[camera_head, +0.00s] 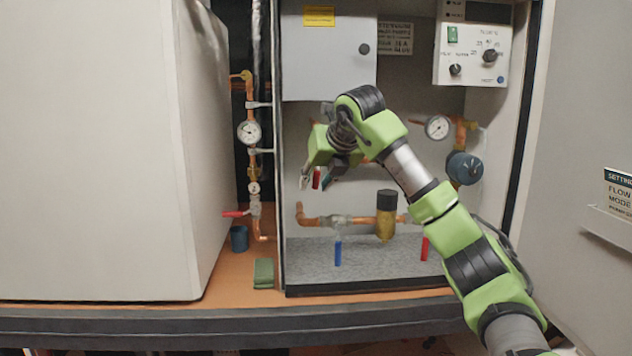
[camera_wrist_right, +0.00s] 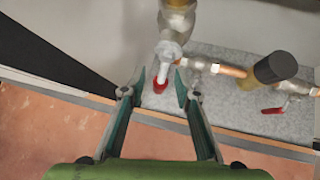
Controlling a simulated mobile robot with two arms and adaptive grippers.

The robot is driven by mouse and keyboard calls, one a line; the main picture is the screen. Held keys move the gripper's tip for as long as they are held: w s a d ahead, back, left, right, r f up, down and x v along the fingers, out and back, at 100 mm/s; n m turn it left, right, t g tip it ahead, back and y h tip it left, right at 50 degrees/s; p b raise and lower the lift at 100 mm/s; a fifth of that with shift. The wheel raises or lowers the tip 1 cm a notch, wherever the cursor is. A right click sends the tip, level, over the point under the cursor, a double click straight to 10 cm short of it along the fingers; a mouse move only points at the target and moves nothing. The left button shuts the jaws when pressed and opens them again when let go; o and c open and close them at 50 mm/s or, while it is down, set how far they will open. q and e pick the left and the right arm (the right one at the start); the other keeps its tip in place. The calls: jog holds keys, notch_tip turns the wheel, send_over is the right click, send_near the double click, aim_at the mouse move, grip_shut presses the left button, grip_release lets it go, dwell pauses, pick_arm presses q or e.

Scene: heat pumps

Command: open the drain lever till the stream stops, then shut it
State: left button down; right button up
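A lever with a red tip (camera_head: 316,178) hangs down in the cabinet. In the right wrist view, its pale arm ends in the red tip (camera_wrist_right: 160,86), below a brass fitting (camera_wrist_right: 177,14). My right gripper (camera_head: 318,183) is at this lever. Its two fingers (camera_wrist_right: 160,78) are spread on either side of the red tip, with gaps visible. Other levers are a blue one (camera_head: 337,252), a red one (camera_head: 424,248) and a horizontal red one (camera_head: 236,213) on the left pipe. No label shows which is the drain lever. I see no stream. My left gripper is out of view.
A black-topped brass cylinder (camera_head: 386,225) stands on the lower pipe, right of my gripper. A blue cup (camera_head: 239,238) and a green block (camera_head: 263,273) sit on the orange bench. A grey box (camera_head: 330,57) hangs above. A large white panel (camera_head: 90,150) fills the left.

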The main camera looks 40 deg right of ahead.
jog(key=shift+s+r, duration=0.15)
jog(key=shift+r, duration=0.1)
jog(key=v, duration=1.1)
jog(key=shift+s, duration=0.15)
jog(key=shift+a+r, duration=0.1)
